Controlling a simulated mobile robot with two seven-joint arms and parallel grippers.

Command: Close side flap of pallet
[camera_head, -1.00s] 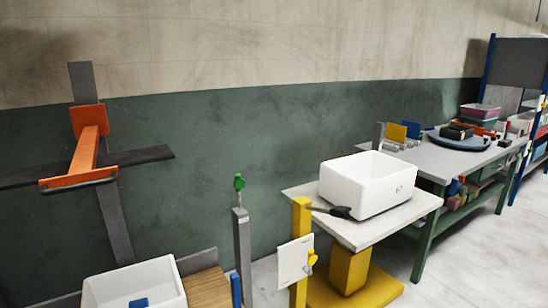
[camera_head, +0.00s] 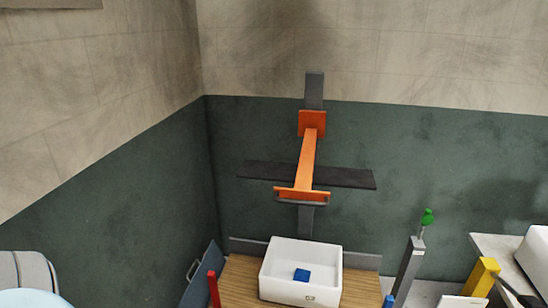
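The pallet has a slatted wooden deck (camera_head: 236,283) and stands at the bottom centre of the head view, cut off by the lower edge. A blue-grey side flap (camera_head: 203,277) with a handle leans outward at its left side. A short red post (camera_head: 214,290) stands beside that flap. A blue post (camera_head: 388,301) shows at the right side; whether a flap is there I cannot tell. A white crate (camera_head: 283,286) with a blue block (camera_head: 302,275) inside rests on the deck. Neither of my grippers is in view.
An orange press arm (camera_head: 308,160) on a dark grey wall frame hangs above the crate. A grey post (camera_head: 408,270) with a green knob (camera_head: 428,217) stands right, near a yellow post (camera_head: 482,277) and a table (camera_head: 492,243). Rounded grey and pale-blue objects (camera_head: 28,274) fill the bottom left.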

